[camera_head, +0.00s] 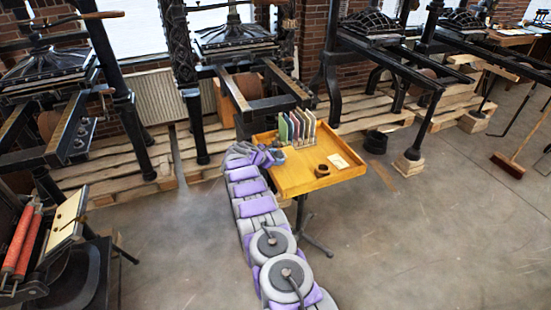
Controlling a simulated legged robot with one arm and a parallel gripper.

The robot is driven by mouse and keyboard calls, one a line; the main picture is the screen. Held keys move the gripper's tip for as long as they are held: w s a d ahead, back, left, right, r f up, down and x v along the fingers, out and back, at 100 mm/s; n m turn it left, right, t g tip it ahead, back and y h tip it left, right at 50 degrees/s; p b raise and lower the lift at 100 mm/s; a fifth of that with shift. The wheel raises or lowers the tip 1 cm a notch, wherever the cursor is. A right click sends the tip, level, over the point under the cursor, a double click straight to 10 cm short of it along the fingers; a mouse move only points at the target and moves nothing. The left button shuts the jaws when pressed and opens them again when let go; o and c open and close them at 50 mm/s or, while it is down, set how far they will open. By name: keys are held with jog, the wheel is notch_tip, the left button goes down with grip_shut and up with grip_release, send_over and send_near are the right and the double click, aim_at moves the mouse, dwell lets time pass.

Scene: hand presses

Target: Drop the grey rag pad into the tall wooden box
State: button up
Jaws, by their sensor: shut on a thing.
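My gripper (274,157), at the end of my purple and grey arm, is at the left edge of the wooden tray table (318,178), just in front of a rack of upright coloured pads (297,127). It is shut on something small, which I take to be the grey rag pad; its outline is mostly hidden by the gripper. A brown wooden box (226,106) stands behind the table, partly hidden by a press; I cannot tell for sure that it is the tall wooden box.
On the tray table are a small dark brown ring-shaped object (322,170) and a pale card (338,161). Black iron presses (235,45) stand on wooden pallets behind. A black bucket (375,142) is right of the table. The concrete floor at right is mostly clear, with a broom (508,165).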

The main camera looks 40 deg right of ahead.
jog(key=o, duration=1)
jog(key=shift+a+r, duration=0.1)
jog(key=shift+a+r, duration=0.35)
jog(key=shift+a, duration=0.1)
jog(key=p+v, duration=0.1)
jog(key=v, duration=0.9)
jog(key=shift+a+r+p, duration=0.15)
jog(key=shift+a+p, duration=0.25)
